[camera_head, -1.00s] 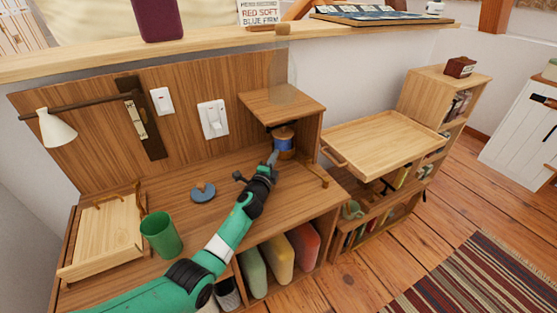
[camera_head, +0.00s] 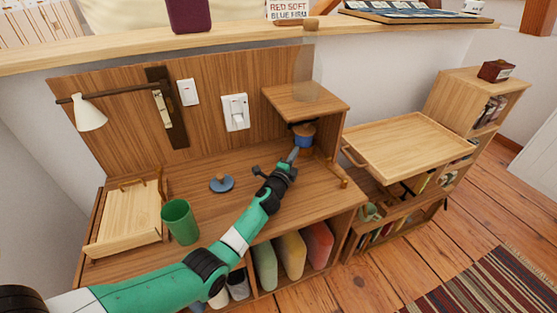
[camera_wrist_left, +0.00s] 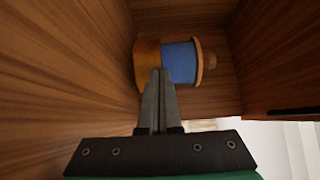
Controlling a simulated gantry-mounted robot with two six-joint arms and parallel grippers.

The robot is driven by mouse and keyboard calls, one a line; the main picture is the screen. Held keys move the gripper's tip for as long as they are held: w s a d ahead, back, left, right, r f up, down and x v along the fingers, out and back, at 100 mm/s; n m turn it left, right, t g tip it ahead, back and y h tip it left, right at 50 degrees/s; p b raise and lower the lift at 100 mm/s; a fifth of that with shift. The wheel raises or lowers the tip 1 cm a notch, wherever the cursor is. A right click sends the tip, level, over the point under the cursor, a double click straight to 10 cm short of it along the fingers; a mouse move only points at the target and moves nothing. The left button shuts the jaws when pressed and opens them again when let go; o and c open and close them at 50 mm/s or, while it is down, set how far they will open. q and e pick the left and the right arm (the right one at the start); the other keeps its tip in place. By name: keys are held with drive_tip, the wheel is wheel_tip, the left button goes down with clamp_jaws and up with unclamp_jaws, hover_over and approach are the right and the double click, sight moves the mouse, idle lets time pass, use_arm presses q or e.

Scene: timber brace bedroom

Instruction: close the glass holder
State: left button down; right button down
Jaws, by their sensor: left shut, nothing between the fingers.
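A small wooden cubby (camera_head: 330,115) stands at the right of the desk, its front open. A clear glass panel (camera_head: 303,68) with a wooden knob (camera_head: 311,24) stands upright above it; I cannot tell whether it is the glass holder's door. A blue jar with brown ends (camera_head: 304,138) sits inside the cubby and also shows in the left wrist view (camera_wrist_left: 180,64). My left gripper (camera_head: 294,153) is shut and empty at the cubby's opening, its fingertips (camera_wrist_left: 158,72) close in front of the jar. I cannot tell whether they touch. My right gripper is out of view.
A green cup (camera_head: 180,222), a blue-grey disc with a knob (camera_head: 221,183) and a wooden tray (camera_head: 125,222) are on the desk at left. A lamp (camera_head: 89,113) hangs over them. A wooden tray (camera_head: 410,145) is right of the cubby.

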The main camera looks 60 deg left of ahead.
use_arm(q)
drive_tip(key=p+v, duration=0.2)
drive_tip(key=v, duration=0.2)
drive_tip(key=shift+s+r+p, duration=0.35)
drive_tip(key=shift+s+p, duration=0.05)
drive_tip(key=shift+s, duration=0.1)
drive_tip(key=s+p, duration=0.1)
drive_tip(key=s, duration=0.1)
drive_tip(key=s+p, duration=0.2)
drive_tip(key=s, duration=0.1)
drive_tip(key=s+p, duration=0.1)
drive_tip(key=s, duration=0.2)
drive_tip(key=shift+d+f, duration=0.3)
drive_tip(key=shift+s+f, duration=0.1)
drive_tip(key=shift+s, duration=0.1)
